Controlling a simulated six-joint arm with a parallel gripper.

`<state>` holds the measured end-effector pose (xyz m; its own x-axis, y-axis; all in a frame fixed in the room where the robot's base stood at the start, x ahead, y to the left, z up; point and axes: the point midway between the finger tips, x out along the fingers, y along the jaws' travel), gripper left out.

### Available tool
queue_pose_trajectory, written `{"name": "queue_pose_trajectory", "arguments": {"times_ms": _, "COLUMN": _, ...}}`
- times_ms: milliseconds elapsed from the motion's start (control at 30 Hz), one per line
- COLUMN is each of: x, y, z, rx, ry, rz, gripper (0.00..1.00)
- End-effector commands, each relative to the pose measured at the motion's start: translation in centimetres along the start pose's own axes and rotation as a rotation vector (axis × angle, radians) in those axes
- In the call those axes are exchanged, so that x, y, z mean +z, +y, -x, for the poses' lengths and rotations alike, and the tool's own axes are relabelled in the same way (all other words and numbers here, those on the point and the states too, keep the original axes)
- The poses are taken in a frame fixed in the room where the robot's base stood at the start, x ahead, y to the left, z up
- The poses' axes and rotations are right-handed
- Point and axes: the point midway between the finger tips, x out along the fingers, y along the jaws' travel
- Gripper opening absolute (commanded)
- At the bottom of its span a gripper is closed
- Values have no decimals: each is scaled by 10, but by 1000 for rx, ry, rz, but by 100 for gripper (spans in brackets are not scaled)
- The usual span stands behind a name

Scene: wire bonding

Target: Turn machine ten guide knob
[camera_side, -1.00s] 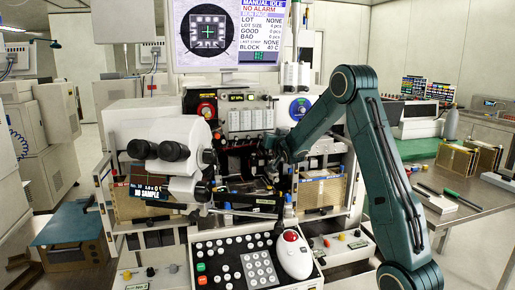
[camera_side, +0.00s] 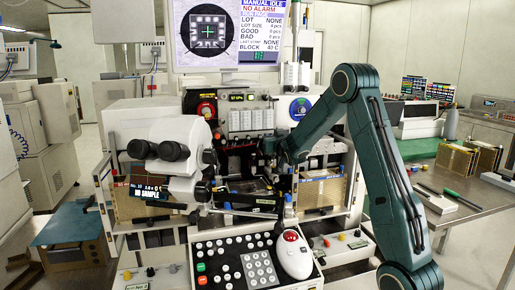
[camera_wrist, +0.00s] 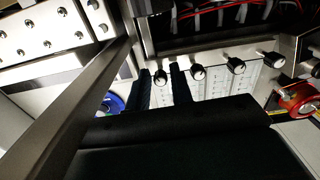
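My gripper (camera_wrist: 161,75) shows in the wrist view as two dark fingers with a gap between them. One small black-and-silver guide knob (camera_wrist: 160,78) of a row appears in that gap, with a finger on each side. The fingers look apart from the knob; I cannot tell whether they reach around it or stop short of it. Other knobs of the row (camera_wrist: 198,72) are to its right. In the side view my gripper (camera_side: 272,150) is dark and small at the machine's front, below the white control panel (camera_side: 247,119); its fingertips are hard to make out. No number label is legible.
A red ring knob (camera_wrist: 300,99) and a blue round knob (camera_wrist: 112,103) flank the row. A metal bar (camera_wrist: 75,105) crosses the wrist view close by. The white microscope (camera_side: 160,140) stands left of my gripper; the keypad console (camera_side: 240,262) and a mouse (camera_side: 293,256) are below.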

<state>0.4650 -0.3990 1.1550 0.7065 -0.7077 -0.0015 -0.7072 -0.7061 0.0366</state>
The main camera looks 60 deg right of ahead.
Motion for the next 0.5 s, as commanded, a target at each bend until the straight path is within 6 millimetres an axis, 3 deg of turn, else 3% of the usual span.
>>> {"name": "queue_pose_trajectory", "arguments": {"times_ms": 500, "x": -1, "y": -1, "z": 68, "rx": -2, "ry": 1, "rz": -2, "gripper": 22}}
